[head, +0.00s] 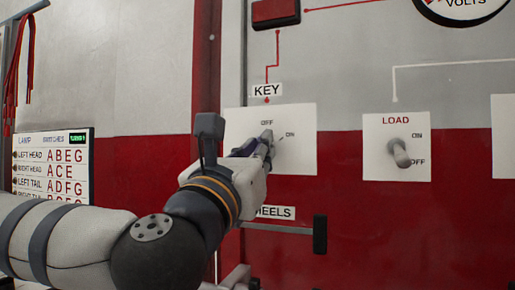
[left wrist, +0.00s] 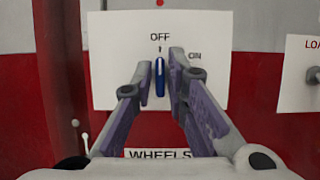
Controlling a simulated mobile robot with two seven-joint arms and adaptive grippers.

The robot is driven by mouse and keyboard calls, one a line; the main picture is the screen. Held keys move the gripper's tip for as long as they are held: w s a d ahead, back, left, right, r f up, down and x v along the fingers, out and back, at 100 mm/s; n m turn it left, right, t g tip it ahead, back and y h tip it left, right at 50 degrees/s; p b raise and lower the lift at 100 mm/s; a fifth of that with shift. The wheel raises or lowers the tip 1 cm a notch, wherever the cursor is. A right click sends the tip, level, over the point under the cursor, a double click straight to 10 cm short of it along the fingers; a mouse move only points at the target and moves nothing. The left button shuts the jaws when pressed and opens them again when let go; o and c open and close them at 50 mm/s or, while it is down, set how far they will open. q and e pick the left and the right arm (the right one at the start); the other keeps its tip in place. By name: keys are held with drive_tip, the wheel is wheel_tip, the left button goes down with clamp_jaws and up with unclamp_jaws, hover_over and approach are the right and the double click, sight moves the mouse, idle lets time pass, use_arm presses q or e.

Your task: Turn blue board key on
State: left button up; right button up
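The blue key (left wrist: 159,77) stands upright on a white KEY panel (left wrist: 110,50), its top toward the OFF label; the ON label is to its upper right. In the head view the panel (head: 300,150) shows under the KEY sign, and the key is mostly hidden by my gripper. My left gripper (left wrist: 160,75) has its fingers on either side of the key, with narrow gaps between them and the key. In the head view the left gripper (head: 262,147) reaches in from the left to the panel's face.
A LOAD panel (head: 376,160) with a grey switch (head: 399,153) is to the right. A WHEELS label (head: 275,212) and a black-ended lever (head: 320,234) are below the key. A lamp chart (head: 50,165) and red straps (head: 13,75) are at the left.

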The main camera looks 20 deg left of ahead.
use_arm(q)
clamp_jaws()
use_arm(e)
drive_tip(key=shift+w+r, duration=0.1)
drive_tip(key=shift+w, duration=0.05)
use_arm(q)
drive_tip(key=shift+a+r+m+g+h+p, duration=0.1)
drive_tip(key=shift+m+g+h+p, duration=0.75)
drive_tip(key=shift+m, duration=1.85)
drive_tip(key=shift+r+m+g+h+p, duration=0.1)
drive_tip(key=shift+m+g+h+p, duration=0.25)
drive_tip(key=shift+m+h+p, duration=1.65)
drive_tip(key=shift+a+m+g+h+p, duration=0.1)
drive_tip(key=shift+m+g+h+p, duration=0.4)
drive_tip(key=shift+m, duration=2.9)
use_arm(e)
drive_tip(key=w+r+t, duration=0.3)
drive_tip(key=w+r, duration=0.4)
drive_tip(key=shift+w+r, duration=0.15)
drive_tip(key=shift+r, duration=0.05)
use_arm(q)
drive_tip(key=o, duration=0.6)
unclamp_jaws()
drive_tip(key=shift+w+d, duration=0.1)
drive_tip(key=shift+f, duration=0.1)
